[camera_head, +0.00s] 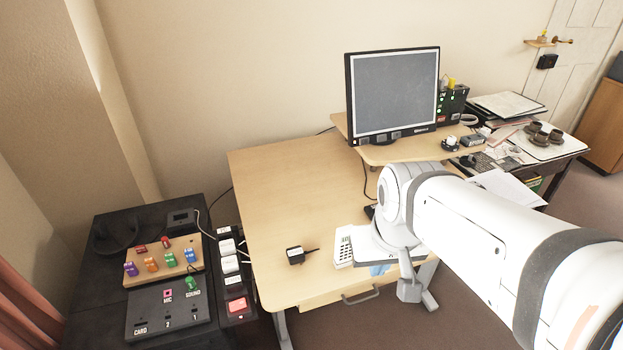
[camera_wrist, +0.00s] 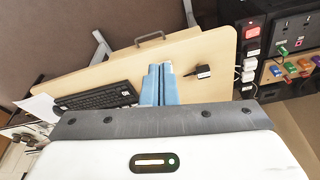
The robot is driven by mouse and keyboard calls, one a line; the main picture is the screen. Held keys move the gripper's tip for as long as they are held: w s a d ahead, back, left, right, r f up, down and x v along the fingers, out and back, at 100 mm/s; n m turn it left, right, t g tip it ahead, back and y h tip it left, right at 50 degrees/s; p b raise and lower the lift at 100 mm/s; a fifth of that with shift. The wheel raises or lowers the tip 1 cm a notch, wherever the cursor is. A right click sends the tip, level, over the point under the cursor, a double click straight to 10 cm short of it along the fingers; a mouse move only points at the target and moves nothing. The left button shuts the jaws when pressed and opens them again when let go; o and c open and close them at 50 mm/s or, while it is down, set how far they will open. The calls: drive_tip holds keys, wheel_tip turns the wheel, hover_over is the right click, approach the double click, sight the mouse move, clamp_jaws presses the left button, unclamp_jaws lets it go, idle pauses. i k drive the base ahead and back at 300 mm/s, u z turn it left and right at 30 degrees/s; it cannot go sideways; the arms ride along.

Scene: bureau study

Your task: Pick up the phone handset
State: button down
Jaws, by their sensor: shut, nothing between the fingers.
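A white desk device with a keypad (camera_head: 344,248), which looks like the phone, lies near the front edge of the desk in the head view. My arm covers the area to its right, and I cannot make out a separate handset. My gripper (camera_head: 380,269) shows only as a bit of blue beneath my arm, right of the keypad. In the wrist view my gripper's two blue fingers (camera_wrist: 158,84) are together and empty, over the desk. I cannot make out the phone in the wrist view.
A small black device with a short lead (camera_head: 295,255) lies on the desk left of the keypad. A black keyboard (camera_wrist: 98,97) shows in the wrist view. A monitor (camera_head: 394,95) stands on a raised shelf. The desk's left-rear area is clear. A dark cabinet with control panels stands left.

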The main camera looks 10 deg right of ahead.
sight(343, 250)
drive_tip(key=u, duration=2.9)
drive_tip(key=k, duration=1.25)
drive_tip(key=z, duration=1.4)
drive_tip(key=i, duration=0.5)
drive_tip(key=u, duration=0.1)
